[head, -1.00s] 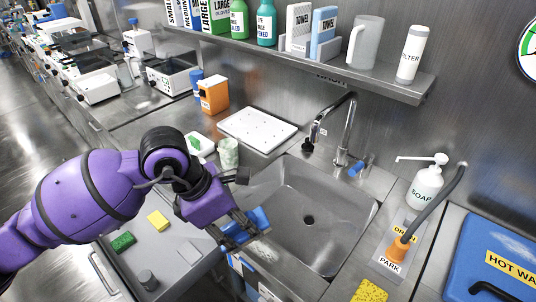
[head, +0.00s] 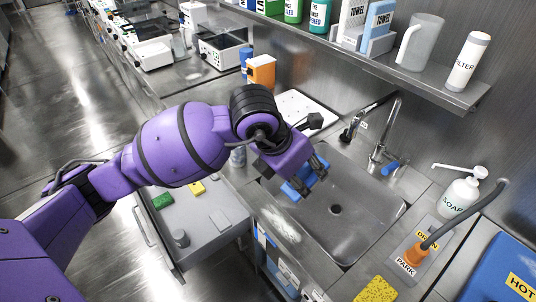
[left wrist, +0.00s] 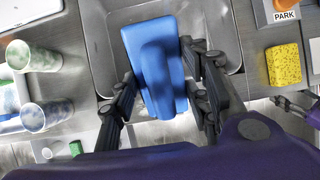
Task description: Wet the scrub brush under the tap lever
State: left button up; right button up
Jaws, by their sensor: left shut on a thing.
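My left gripper (head: 308,180) is shut on the blue scrub brush (head: 294,191) and holds it over the left front part of the steel sink (head: 345,232). In the left wrist view the blue brush (left wrist: 158,75) sits between the fingers, with the sink (left wrist: 97,45) beyond it. Its bristles are hidden now. The curved tap (head: 388,125) stands at the back of the sink, to the right of the gripper and apart from it. The blue tap lever (head: 391,168) is beside the tap's base. A dark part of my right arm (left wrist: 292,104) shows at the left wrist view's right edge; its jaws are unclear.
A soap bottle (head: 461,194) and an orange holder with a grey hose (head: 415,254) stand right of the sink. A yellow sponge (head: 376,290) lies at the front. An open drawer (head: 213,237) is at the left. A shelf (head: 450,97) overhangs the back.

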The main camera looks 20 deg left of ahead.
aim_at(322, 160)
pick_arm(q)
jog(key=shift+w+d, duration=0.4)
jog(key=shift+w, duration=0.1)
jog(key=shift+w+d+f+b, duration=0.2)
jog(key=shift+w+d+b, duration=0.3)
jog(key=shift+w+d, duration=0.4)
jog(key=shift+w+d+f, duration=0.15)
jog(key=shift+w+d, duration=0.35)
jog(key=shift+w, duration=0.1)
jog(key=shift+w+d+f+b, duration=0.15)
jog(key=shift+w+d+b, duration=0.25)
jog(key=shift+w+d, duration=0.15)
jog(key=shift+w+d+f, duration=0.2)
jog(key=shift+w+d, duration=0.55)
jog(key=shift+w, duration=0.2)
pick_arm(e)
jog(key=shift+s+f, duration=0.15)
jog(key=shift+f, duration=0.5)
jog(key=shift+s+f, duration=0.15)
jog(key=shift+f, duration=0.45)
jog(key=shift+w, duration=0.1)
jog(key=shift+c, duration=0.5)
